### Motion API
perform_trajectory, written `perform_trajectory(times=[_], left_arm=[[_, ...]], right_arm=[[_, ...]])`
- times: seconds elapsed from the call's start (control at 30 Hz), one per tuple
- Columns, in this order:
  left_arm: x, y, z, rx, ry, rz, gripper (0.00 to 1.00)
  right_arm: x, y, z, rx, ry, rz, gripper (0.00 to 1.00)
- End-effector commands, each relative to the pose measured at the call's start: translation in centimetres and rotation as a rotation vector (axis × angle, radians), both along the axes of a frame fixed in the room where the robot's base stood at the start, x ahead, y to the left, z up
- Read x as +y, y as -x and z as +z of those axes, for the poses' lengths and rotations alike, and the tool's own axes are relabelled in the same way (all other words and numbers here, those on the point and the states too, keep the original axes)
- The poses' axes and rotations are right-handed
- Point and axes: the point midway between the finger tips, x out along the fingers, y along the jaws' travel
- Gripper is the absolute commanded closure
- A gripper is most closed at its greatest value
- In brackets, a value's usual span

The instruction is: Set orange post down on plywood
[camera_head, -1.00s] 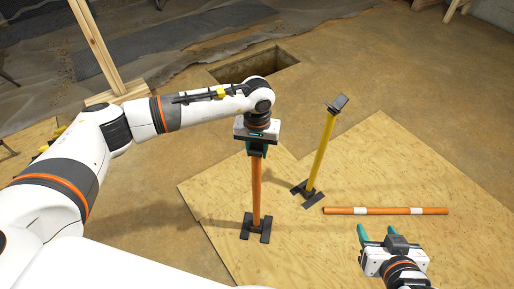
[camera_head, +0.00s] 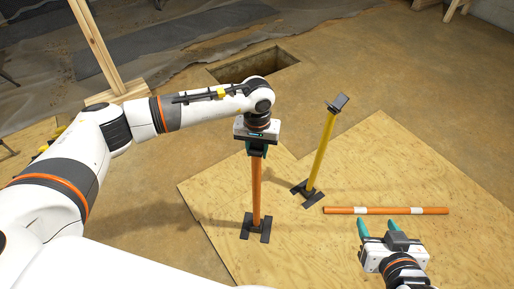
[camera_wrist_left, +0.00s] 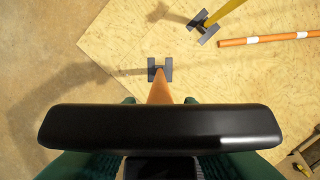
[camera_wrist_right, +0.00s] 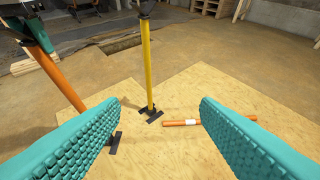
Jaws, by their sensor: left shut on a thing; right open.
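The orange post (camera_head: 256,190) stands upright with its dark H-shaped foot (camera_head: 256,228) over the left part of the plywood (camera_head: 400,165). My left gripper (camera_head: 257,150) is shut on the top of the post. In the left wrist view the post (camera_wrist_left: 159,93) runs down to its foot on or just above the plywood; I cannot tell whether it touches. The black top plate hides most of the left fingers. My right gripper (camera_head: 376,232) is open and empty above the plywood's front right, its teal fingers (camera_wrist_right: 160,135) spread wide.
A yellow post (camera_head: 321,152) with a dark foot and tilted top plate stands on the plywood to the right. An orange pole with white bands (camera_head: 390,211) lies flat on the plywood. A square pit (camera_head: 240,68) opens in the floor behind.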

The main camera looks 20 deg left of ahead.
Motion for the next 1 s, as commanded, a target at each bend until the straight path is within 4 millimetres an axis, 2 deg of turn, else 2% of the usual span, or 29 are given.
perform_trajectory(times=[0.83,0.87,1.0], left_arm=[[-0.04,-0.14,-0.01,-0.004,0.002,0.0,1.0],[-0.04,-0.14,0.0,-0.004,0.002,0.0,0.66],[-0.04,-0.1,-0.06,-0.003,0.002,0.0,0.43]], right_arm=[[0.31,-0.71,0.87,-0.062,-0.015,0.004,0.43],[0.33,-0.74,0.92,-0.064,-0.015,0.004,0.43],[0.35,-0.79,0.98,-0.067,-0.016,0.004,0.43]])
